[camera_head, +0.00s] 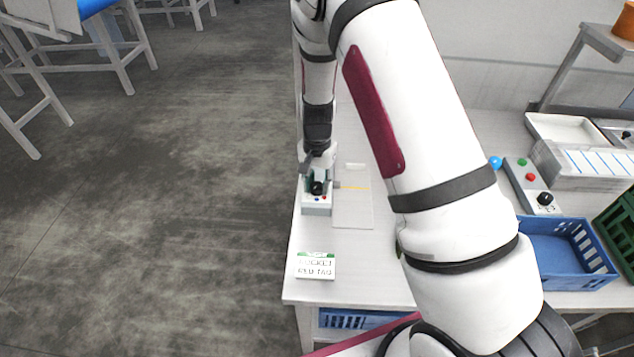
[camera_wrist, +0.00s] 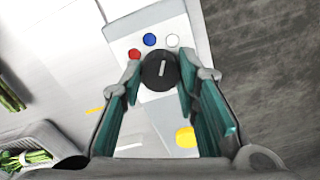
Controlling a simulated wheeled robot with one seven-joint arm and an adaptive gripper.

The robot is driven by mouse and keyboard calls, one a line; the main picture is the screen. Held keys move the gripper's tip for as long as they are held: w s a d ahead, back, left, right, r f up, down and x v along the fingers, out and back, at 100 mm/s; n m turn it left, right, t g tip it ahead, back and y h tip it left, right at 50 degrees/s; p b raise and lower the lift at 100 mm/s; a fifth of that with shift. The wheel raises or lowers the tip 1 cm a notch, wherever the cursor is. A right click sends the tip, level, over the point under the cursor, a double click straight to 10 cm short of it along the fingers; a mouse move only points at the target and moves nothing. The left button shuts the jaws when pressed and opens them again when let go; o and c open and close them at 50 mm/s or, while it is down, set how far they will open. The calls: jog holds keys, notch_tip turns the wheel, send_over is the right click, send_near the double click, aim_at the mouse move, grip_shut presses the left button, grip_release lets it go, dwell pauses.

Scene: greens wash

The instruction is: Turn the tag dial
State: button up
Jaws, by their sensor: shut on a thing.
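The tag dial is a round black knob (camera_wrist: 160,70) with a short white line, on a pale device (camera_wrist: 198,20). Red (camera_wrist: 134,55), blue (camera_wrist: 150,39) and white (camera_wrist: 172,40) dots lie around its far side in the wrist view. The white line runs nearly upright there; which end is the pointer I cannot tell. My gripper (camera_wrist: 161,72) is shut on the knob, one finger on each side. In the head view the device (camera_head: 317,210) stands near the table's left edge, with my gripper (camera_head: 317,172) over it, partly hiding the knob.
A card with "RED TAG" on its lower line (camera_head: 315,266) lies near the table's front left corner. A pale board (camera_head: 353,210) lies right of the device. A blue crate (camera_head: 568,250) and a control box with a black knob (camera_head: 530,182) stand farther right, beyond my arm.

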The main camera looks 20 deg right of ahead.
aim_at(317, 185)
jog(key=n, duration=0.4)
jog(key=shift+n+b, duration=0.3)
jog(key=n, duration=0.3)
jog(key=shift+n, duration=0.3)
jog(key=n, duration=0.3)
jog(key=shift+n+b, duration=0.3)
jog(key=shift+b, duration=0.1)
jog(key=shift+n, duration=1.7)
jog(key=o, duration=1.2)
jog(key=shift+r, duration=0.15)
notch_tip(317, 185, up, 12)
jog(key=shift+f, duration=0.15)
